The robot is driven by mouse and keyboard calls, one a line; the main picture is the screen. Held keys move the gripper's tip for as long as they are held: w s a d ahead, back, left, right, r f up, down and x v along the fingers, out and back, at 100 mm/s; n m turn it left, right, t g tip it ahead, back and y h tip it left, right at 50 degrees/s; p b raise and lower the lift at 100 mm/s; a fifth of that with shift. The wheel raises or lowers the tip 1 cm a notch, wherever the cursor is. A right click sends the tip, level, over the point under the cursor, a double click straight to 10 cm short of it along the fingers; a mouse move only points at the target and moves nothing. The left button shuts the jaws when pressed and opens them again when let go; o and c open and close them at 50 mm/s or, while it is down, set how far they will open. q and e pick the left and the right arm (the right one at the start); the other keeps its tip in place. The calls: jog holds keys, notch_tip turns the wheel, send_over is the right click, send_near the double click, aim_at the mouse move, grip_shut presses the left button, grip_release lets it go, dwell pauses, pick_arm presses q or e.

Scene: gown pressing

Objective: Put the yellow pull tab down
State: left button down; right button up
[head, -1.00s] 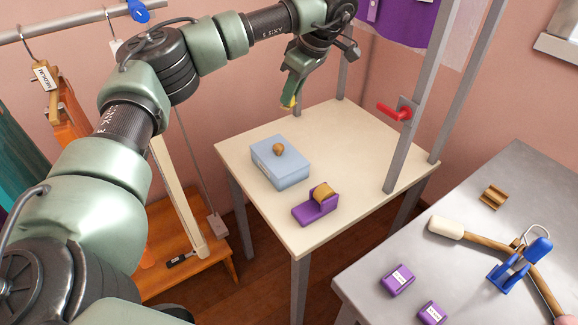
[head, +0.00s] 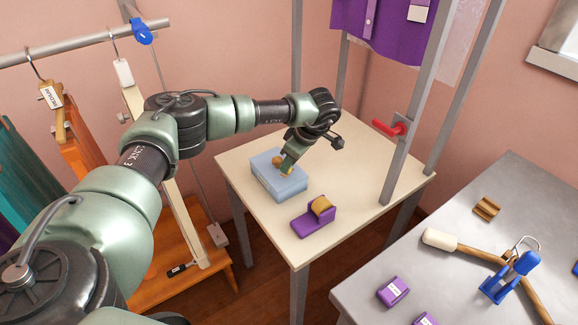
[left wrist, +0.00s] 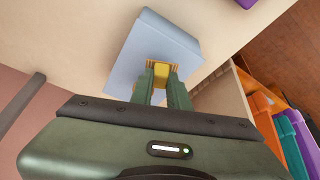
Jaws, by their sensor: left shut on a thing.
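My left gripper (head: 287,168) is shut on the yellow pull tab at the top of the light blue box (head: 265,183). In the left wrist view the yellow pull tab (left wrist: 161,75) shows between the two fingertips, over the light blue box (left wrist: 138,50). In the head view the fingers mostly hide the tab. A round brown knob (head: 276,160) on the box sits right beside the fingertips. I cannot tell whether the tab touches the box. My right gripper is not in view.
A purple holder (head: 312,222) with a tan roll stands in front of the box on the cream table (head: 350,165). Grey posts and a red handle (head: 386,128) stand at the right. A grey metal table (head: 500,210) holds a mallet and purple boxes. Hangers hang at left.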

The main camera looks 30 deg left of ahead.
pick_arm(q)
notch_tip(320, 180, down, 2)
jog(key=shift+f, duration=0.2)
jog(key=c, duration=1.4)
grip_release()
jog(key=shift+o, duration=0.2)
jog(key=shift+r, duration=0.15)
jog(key=shift+r, duration=0.25)
jog(key=b+v, duration=0.2)
jog(key=v, duration=0.9)
jog(key=shift+d+r+b, duration=0.25)
jog(key=shift+r+b, duration=0.1)
jog(key=shift+b, duration=0.05)
